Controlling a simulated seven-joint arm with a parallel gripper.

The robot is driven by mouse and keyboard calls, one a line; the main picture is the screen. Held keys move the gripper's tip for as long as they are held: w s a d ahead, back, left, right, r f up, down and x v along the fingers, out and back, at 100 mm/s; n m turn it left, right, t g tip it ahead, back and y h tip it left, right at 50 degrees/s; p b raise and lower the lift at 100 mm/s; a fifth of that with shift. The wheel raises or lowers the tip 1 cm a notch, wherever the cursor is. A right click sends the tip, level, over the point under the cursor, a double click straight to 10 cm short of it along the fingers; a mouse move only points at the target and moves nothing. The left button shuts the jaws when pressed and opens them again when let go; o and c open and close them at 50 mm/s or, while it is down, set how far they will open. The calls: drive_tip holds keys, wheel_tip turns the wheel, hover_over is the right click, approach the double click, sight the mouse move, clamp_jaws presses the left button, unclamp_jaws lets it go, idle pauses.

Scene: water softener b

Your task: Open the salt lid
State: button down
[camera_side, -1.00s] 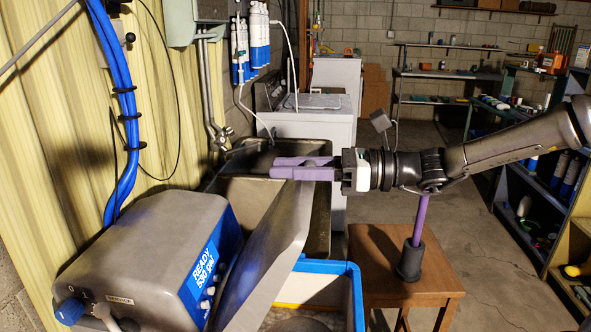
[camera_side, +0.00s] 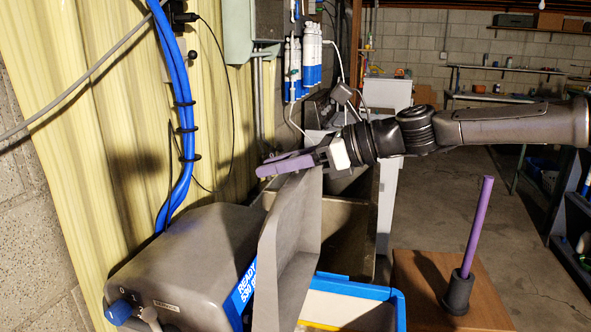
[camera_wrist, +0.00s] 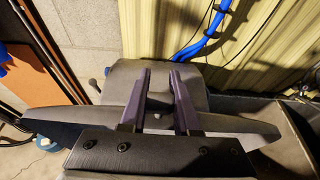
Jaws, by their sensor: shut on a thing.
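The grey salt lid (camera_side: 288,255) stands steeply upright in the side view, between the grey control housing (camera_side: 195,262) and the blue-rimmed salt tank (camera_side: 385,292). My purple-fingered gripper (camera_side: 264,168) is at the lid's top edge and is shut on it. The exact grip contact is partly hidden by the fingers. The tank's pale opening shows below the lid.
A yellow corrugated wall (camera_side: 110,130) with blue hoses (camera_side: 183,110) stands close behind the housing. A wooden stool (camera_side: 430,285) with a purple rod in a dark holder (camera_side: 459,292) stands at right. A sink basin (camera_side: 345,235) lies behind the lid.

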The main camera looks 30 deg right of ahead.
drive_tip(key=x, duration=0.4)
drive_tip(key=shift+w+a+r, duration=0.1)
drive_tip(key=shift+a+r, duration=0.05)
idle(0.4)
drive_tip(key=c, duration=0.6)
unclamp_jaws()
drive_tip(key=shift+c, duration=0.2)
drive_tip(key=shift+r, duration=0.3)
